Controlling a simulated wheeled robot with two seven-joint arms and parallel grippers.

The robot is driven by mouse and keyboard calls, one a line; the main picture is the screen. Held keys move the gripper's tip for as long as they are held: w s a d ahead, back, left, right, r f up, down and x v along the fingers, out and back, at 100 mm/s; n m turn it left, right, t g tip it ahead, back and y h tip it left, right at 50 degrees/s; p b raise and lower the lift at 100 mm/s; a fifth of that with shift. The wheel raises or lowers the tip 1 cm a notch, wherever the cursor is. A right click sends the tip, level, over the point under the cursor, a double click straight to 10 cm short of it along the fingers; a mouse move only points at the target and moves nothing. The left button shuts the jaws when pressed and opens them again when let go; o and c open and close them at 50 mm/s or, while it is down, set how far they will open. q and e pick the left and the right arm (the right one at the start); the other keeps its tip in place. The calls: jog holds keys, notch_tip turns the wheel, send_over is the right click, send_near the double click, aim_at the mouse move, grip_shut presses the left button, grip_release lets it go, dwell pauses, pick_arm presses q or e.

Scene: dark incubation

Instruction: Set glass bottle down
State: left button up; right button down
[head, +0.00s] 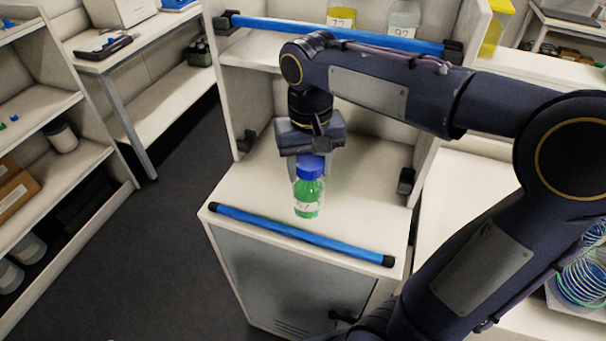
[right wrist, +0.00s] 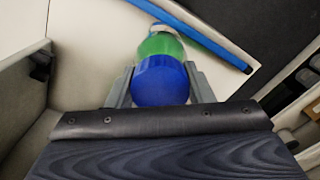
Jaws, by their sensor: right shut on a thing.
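A glass bottle (head: 308,198) with green contents, a white label and a blue cap is upright over the white top of a cabinet (head: 360,215). My right gripper (head: 308,160) is shut on the bottle from above, near its cap. In the right wrist view the blue cap (right wrist: 160,82) sits between the two fingers (right wrist: 160,85), with the green body beyond it. I cannot tell whether the bottle's base touches the cabinet top. My left gripper is not in view.
A blue bar (head: 300,234) with black ends runs along the cabinet's front edge. Another blue bar (head: 270,24) crosses the shelf above, with labelled bottles (head: 403,20) behind it. Side walls flank the cabinet top. Free surface lies left and right of the bottle.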

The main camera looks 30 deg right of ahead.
jog(key=w+f, duration=0.2)
jog(key=f, duration=0.1)
jog(key=shift+w+d+f, duration=0.25)
jog(key=shift+w+d, duration=0.1)
jog(key=shift+w, duration=0.05)
jog(key=shift+w+f+p, duration=0.15)
jog(key=shift+f, duration=0.8)
jog(key=shift+w+f+p, duration=0.1)
jog(key=shift+f+p, duration=0.05)
jog(key=shift+f, duration=0.8)
jog(key=shift+f, duration=0.15)
jog(key=c, duration=0.7)
grip_release()
